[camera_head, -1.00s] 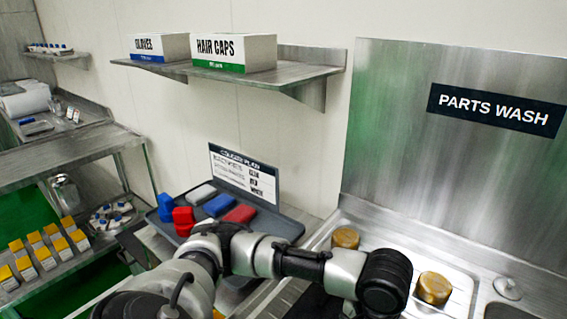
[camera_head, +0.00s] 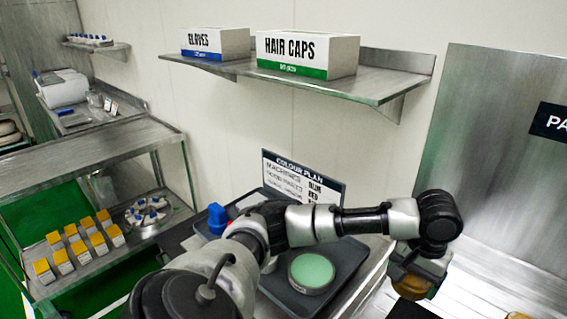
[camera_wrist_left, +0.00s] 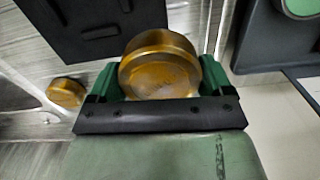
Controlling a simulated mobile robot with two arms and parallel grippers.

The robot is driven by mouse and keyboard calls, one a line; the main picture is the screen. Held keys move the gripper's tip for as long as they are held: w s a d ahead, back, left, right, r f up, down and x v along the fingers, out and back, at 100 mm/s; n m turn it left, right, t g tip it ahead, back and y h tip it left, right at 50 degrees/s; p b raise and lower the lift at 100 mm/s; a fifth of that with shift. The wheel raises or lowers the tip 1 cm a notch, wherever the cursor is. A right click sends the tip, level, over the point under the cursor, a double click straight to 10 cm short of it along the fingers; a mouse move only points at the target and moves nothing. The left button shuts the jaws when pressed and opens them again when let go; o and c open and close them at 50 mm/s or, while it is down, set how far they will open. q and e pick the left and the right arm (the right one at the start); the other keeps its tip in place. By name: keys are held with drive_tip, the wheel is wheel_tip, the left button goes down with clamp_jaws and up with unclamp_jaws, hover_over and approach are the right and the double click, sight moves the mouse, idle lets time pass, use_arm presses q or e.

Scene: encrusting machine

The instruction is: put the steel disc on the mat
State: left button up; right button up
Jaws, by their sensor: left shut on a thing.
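My left gripper (camera_head: 418,272) is shut on a brass-coloured round disc (camera_wrist_left: 160,68). The wrist view shows the disc between green fingers; in the head view it is partly hidden under the wrist. No plain steel-coloured disc shows clearly. A flat black mat (camera_wrist_left: 90,25) lies on the metal surface close to the held disc in the wrist view; its edge also shows at the bottom of the head view (camera_head: 412,311). I cannot tell the gap between disc and mat. A second brass-coloured disc (camera_wrist_left: 67,92) lies beside the mat. My right gripper is not in view.
A dark tray (camera_head: 352,262) holds a green-topped round piece (camera_head: 311,270) and a blue block (camera_head: 217,218), partly hidden by my arm. A colour plan sign (camera_head: 303,180) stands behind. A wall shelf (camera_head: 385,88) with boxes is above. The parts wash panel (camera_head: 495,170) rises at right.

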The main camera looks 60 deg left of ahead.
use_arm(q)
drive_tip(key=w+a+r+n, duration=0.1)
drive_tip(key=w+a+r, duration=0.15)
drive_tip(key=a, duration=0.25)
drive_tip(key=w+a+r+n+p, duration=0.1)
drive_tip(key=w+a+r+n, duration=0.1)
drive_tip(key=w+a, duration=0.25)
drive_tip(key=w+a+r+n, duration=0.1)
drive_tip(key=w+a+r, duration=0.15)
drive_tip(key=a, duration=0.35)
drive_tip(key=a+f+b, duration=0.2)
drive_tip(key=f, duration=0.3)
drive_tip(key=a+f+n+b, duration=0.1)
drive_tip(key=a+f+b, duration=0.1)
drive_tip(key=f, duration=0.3)
drive_tip(key=w+a+f+n+b, duration=0.1)
drive_tip(key=a+f+b, duration=0.2)
drive_tip(key=f, duration=0.2)
drive_tip(key=shift+f+b, duration=0.3)
drive_tip(key=shift+b, duration=0.05)
drive_tip(key=shift+d+f, duration=0.1)
drive_tip(key=shift+f, duration=2.4)
drive_tip(key=shift+f, duration=0.1)
drive_tip(key=o, duration=0.8)
drive_tip(key=shift+o, duration=0.4)
